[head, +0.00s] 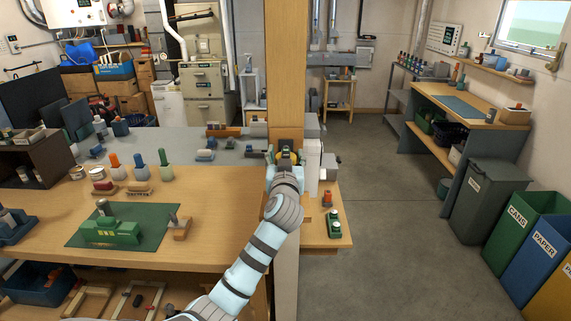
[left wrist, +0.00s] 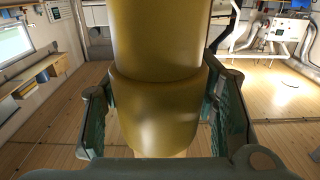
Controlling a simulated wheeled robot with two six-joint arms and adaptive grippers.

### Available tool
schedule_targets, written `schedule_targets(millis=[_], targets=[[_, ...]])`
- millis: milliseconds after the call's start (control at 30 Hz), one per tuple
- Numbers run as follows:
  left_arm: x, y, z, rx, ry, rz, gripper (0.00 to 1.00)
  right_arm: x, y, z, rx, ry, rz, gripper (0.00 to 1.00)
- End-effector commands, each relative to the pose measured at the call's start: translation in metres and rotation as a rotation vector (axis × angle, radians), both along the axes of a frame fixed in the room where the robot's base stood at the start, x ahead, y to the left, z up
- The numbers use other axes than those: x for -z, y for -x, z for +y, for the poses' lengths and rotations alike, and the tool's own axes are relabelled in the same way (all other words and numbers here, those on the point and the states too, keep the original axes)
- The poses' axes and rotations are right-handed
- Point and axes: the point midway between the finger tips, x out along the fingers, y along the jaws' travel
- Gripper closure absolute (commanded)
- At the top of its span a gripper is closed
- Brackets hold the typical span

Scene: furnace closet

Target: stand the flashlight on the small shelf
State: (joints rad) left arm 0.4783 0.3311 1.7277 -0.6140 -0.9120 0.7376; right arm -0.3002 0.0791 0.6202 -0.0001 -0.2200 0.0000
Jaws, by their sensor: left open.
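A small wooden shelf (head: 320,240) juts out right of the post, below the gripper. My right gripper is not in view.
The wooden post (head: 287,70) rises right behind the gripper. The workbench (head: 215,205) to the left holds a green mat (head: 75,237), a green box and several tools. A green-based object (head: 334,224) stands on the small shelf. Open floor lies to the right, before the bins (head: 485,200).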

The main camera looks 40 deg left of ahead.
Motion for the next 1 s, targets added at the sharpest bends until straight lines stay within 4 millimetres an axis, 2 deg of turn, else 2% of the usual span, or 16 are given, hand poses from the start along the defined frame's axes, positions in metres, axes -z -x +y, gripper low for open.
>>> schedule_targets(millis=[533, 700, 1000], targets=[[0.002, 0.084, -0.065, 0.002, 0.002, 0.000, 0.47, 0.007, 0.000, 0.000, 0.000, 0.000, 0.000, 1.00], [0.001, 0.092, -0.070, 0.000, 0.001, 0.001, 0.47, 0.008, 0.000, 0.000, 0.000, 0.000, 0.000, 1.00], [0.000, 0.091, -0.070, 0.001, 0.000, 0.001, 0.47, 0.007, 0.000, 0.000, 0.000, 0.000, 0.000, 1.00]])
